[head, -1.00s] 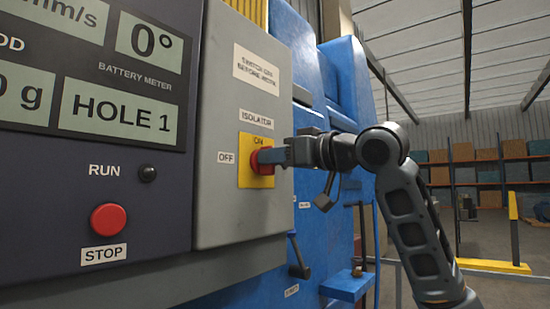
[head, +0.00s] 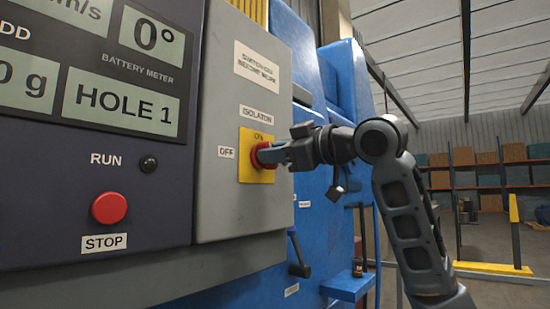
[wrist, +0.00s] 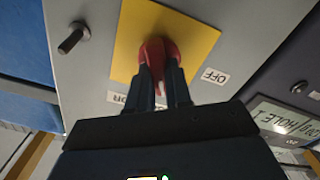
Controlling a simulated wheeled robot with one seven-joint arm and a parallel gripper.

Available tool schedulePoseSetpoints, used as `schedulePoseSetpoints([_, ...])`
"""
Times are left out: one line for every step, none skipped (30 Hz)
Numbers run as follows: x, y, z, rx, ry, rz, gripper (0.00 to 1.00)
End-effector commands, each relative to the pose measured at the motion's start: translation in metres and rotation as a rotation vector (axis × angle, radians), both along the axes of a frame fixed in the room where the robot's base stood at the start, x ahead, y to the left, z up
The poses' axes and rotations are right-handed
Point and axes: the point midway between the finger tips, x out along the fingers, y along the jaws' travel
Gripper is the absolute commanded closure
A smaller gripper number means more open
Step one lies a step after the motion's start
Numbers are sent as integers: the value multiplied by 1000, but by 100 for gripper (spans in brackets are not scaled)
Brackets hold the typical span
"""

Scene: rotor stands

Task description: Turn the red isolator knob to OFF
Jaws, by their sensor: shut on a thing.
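The red isolator knob (head: 259,156) sits on a yellow plate (head: 256,172) on the grey cabinet front. An ON label is above it and the OFF label (head: 227,152) is to its left. My gripper (head: 268,155) reaches in from the right and is shut on the knob. In the wrist view the two fingers (wrist: 162,82) close around the red knob (wrist: 157,52), which covers little of the yellow plate (wrist: 195,35). The OFF label (wrist: 215,76) shows to the right there. The fingers partly hide the knob, and I cannot tell exactly where it points.
A dark panel left of the cabinet carries a red STOP button (head: 109,208), a black RUN knob (head: 149,164) and displays. A blue machine (head: 335,90) stands behind my arm. A dark peg (wrist: 72,38) juts out near the plate in the wrist view. Open floor lies far right.

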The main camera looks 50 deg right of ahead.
Motion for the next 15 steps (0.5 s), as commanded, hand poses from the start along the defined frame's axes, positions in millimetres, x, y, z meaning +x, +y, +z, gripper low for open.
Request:
schedulePoseSetpoints([1, 0, -2, -42, -3, 0, 100])
schedulePoseSetpoints([1, 0, -2, -71, -4, 0, 100])
schedulePoseSetpoints([1, 1, -2, -109, -5, 0, 100])
schedulePoseSetpoints([1, 1, -2, -138, -7, 0, 100])
schedulePoseSetpoints([1, 1, -2, -166, -8, 0, 100])
schedulePoseSetpoints([1, 1, -2, -205, -9, 0, 100])
schedulePoseSetpoints([1, 1, -2, -233, -10, 0, 100])
schedulePoseSetpoints([1, 2, -2, -261, -11, 0, 100])
schedulePoseSetpoints([1, 2, -2, -299, -12, 0, 100])
schedulePoseSetpoints([1, 2, -2, -328, -13, 0, 100])
schedulePoseSetpoints([1, 2, -3, -356, -14, 0, 100])
schedulePoseSetpoints([1, 2, -3, -394, -16, 0, 100])
schedulePoseSetpoints([1, 2, -3, -423, -17, 0, 100])
schedulePoseSetpoints([1, 2, -3, -452, -18, 0, 100])
schedulePoseSetpoints([1, 2, -3, -490, -18, -1, 100])
